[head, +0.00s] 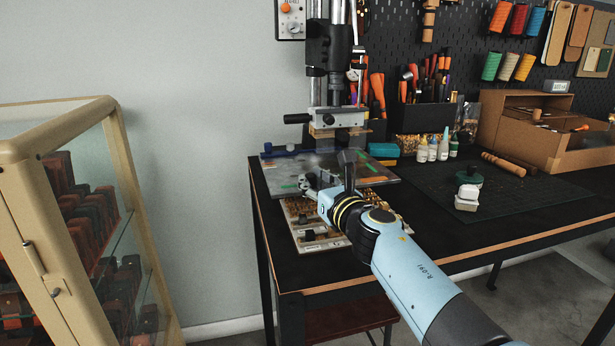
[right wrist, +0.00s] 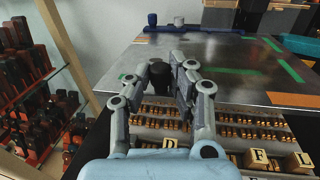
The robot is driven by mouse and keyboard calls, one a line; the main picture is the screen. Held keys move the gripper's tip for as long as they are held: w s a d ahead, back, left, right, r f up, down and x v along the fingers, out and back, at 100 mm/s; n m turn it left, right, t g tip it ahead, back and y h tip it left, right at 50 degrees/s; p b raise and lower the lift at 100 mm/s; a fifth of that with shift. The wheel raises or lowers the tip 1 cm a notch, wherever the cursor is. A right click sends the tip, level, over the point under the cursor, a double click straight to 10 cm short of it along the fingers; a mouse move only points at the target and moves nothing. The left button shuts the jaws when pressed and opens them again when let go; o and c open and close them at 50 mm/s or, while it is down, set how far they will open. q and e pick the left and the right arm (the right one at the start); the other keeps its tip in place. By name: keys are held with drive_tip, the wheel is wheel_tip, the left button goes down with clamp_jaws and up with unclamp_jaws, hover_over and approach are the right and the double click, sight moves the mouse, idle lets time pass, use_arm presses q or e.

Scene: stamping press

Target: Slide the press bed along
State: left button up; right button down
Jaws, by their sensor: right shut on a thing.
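The press bed (head: 376,172) is a flat grey metal plate with green and orange tape marks, under the press head (head: 337,116) on the black table. The bed also fills the upper part of the right wrist view (right wrist: 215,60). My right gripper (head: 308,186) is at the bed's front left edge. In the right wrist view my right gripper (right wrist: 172,88) is shut on a black knob (right wrist: 160,74) at that edge. The fingers hide part of the knob. My left gripper is in neither view.
A tray of brass letter stamps (head: 308,236) lies in front of the bed, below my gripper. A glass cabinet (head: 75,200) stands at the left. A blue block (head: 383,150), small bottles (head: 433,150) and a dark cutting mat (head: 510,190) are to the right.

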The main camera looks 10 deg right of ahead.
drive_tip(key=shift+d+b+x, duration=0.2)
drive_tip(key=shift+b+x, duration=0.45)
drive_tip(key=shift+x, duration=0.5)
drive_tip(key=shift+d+b+x, duration=0.2)
drive_tip(key=shift+b+x, duration=0.4)
drive_tip(key=shift+x, duration=0.55)
drive_tip(key=c, duration=1.1)
unclamp_jaws()
drive_tip(key=shift+w, duration=0.15)
drive_tip(key=shift+f, duration=0.1)
